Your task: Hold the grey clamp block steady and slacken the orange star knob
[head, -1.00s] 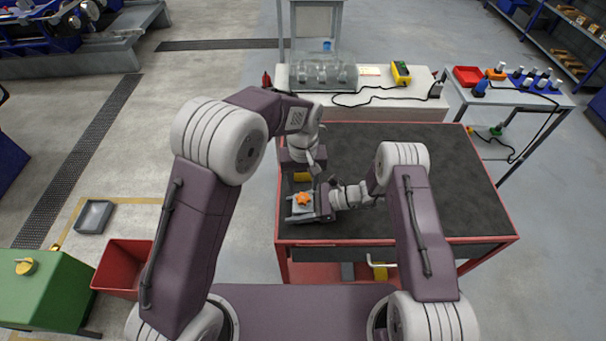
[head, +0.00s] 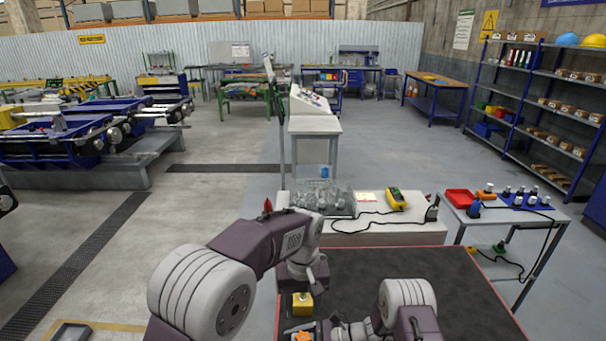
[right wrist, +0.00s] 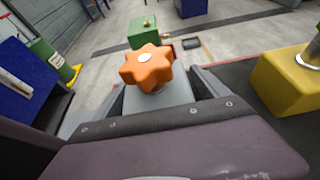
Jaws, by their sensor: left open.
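The orange star knob (right wrist: 147,67) sits on top of the grey clamp block (right wrist: 158,100) in the right wrist view. In the head view the knob (head: 303,336) shows only at the bottom edge, and the block is mostly cut off. The fingers of my right gripper (right wrist: 155,104) lie along both sides of the block and appear shut on it. My left gripper (head: 316,278) is open and empty above the table, farther back than the knob and apart from it. Its fingertips are small and partly hidden by its own body.
A yellow block (head: 302,304) stands on the dark table top (head: 420,275), close to the left gripper; it also shows in the right wrist view (right wrist: 285,85). The table's right side is clear. Behind it, a white bench (head: 390,225) carries a yellow device (head: 396,199) and a cable.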

